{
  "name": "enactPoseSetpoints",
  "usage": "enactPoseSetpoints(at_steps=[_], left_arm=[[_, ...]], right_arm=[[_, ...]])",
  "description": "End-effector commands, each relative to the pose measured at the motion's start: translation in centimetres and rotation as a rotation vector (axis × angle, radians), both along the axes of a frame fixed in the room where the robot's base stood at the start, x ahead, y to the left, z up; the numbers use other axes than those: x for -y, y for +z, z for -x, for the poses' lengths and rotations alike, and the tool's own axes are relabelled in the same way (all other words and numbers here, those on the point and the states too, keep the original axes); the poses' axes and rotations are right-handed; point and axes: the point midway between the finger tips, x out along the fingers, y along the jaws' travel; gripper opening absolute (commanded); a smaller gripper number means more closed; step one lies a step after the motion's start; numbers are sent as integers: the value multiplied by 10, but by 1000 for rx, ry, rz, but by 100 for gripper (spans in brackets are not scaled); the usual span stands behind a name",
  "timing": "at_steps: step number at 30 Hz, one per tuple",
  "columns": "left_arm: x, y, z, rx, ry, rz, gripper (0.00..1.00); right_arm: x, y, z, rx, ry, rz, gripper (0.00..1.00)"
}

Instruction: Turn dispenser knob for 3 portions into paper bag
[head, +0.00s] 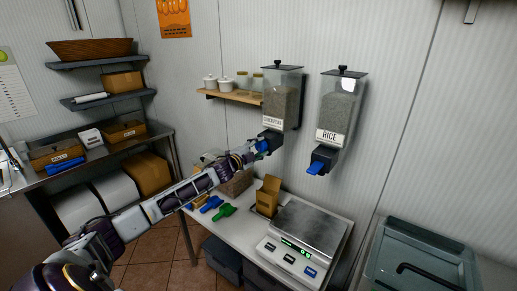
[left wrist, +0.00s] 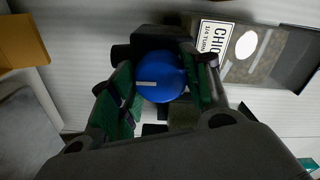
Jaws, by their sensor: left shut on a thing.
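The left dispenser (head: 281,100) hangs on the wall with a label that begins "CHIC" in the left wrist view (left wrist: 213,37). My left gripper (head: 256,148) is shut on its blue knob (left wrist: 160,77), with a finger on either side. The knob has a white mark, roughly level in the left wrist view. In the head view the gripper partly hides the knob. The brown paper bag (head: 267,195) stands open on the table, below and apart from the dispenser outlet. Its inside is not clear to see. My right gripper is not in view.
A scale (head: 300,238) with a lit display stands beside the bag. Green and blue scoops (head: 222,211) lie at the table's left. A wooden shelf (head: 232,96) with jars is left of the dispensers.

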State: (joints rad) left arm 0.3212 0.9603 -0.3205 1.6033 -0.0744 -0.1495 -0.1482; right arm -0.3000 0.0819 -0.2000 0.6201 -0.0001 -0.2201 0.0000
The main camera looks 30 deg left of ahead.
Motion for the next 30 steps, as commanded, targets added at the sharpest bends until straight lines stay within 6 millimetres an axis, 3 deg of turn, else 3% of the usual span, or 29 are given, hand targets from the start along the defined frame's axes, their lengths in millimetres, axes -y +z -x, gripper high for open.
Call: enactPoseSetpoints(at_steps=[11, 12, 17, 30], left_arm=[[0, -1, 0, -1, -1, -8, 23], [0, -1, 0, -1, -1, -8, 48], [0, -1, 0, 0, 0, -7, 69], [0, 0, 1, 0, 0, -7, 69]], right_arm=[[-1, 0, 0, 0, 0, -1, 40], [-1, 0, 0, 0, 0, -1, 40], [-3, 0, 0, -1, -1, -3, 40], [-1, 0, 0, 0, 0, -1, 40]])
